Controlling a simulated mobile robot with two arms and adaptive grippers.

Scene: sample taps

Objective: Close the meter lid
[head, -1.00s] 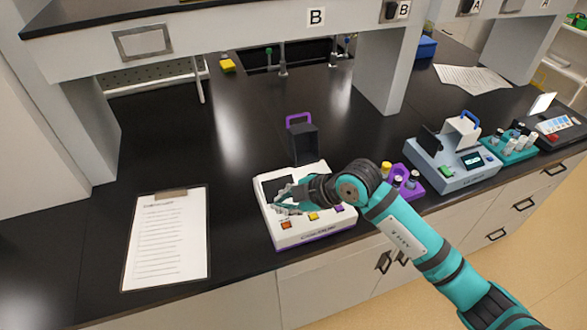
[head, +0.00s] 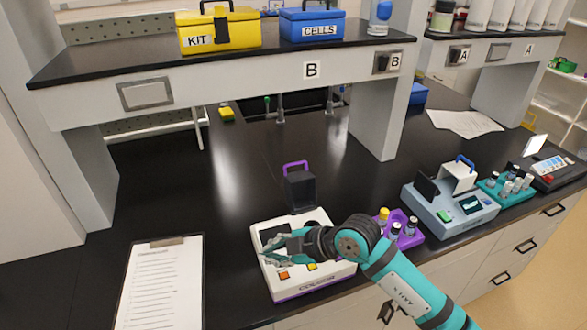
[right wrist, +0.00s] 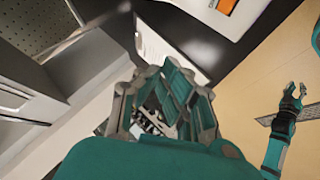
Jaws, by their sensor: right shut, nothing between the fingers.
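A white meter (head: 290,285) with a purple base stands near the counter's front edge in the head view. Its dark lid (head: 300,190), with a purple handle (head: 296,164) on top, stands upright at the back of the body, open. My right gripper (head: 268,250) is shut and empty over the left part of the meter's top, in front of the lid and apart from it; it covers part of the panel. In the right wrist view its fingers (right wrist: 170,100) show close up. My left gripper (right wrist: 292,98) appears small at the right of that view; its jaw state is unclear.
A purple rack (head: 412,240) with bottles stands right of the meter, then a blue-grey instrument (head: 450,215) with a blue handle and a teal vial rack (head: 490,187). A clipboard (head: 160,290) lies left. A shelf (head: 230,75) overhangs the back. The counter behind the lid is clear.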

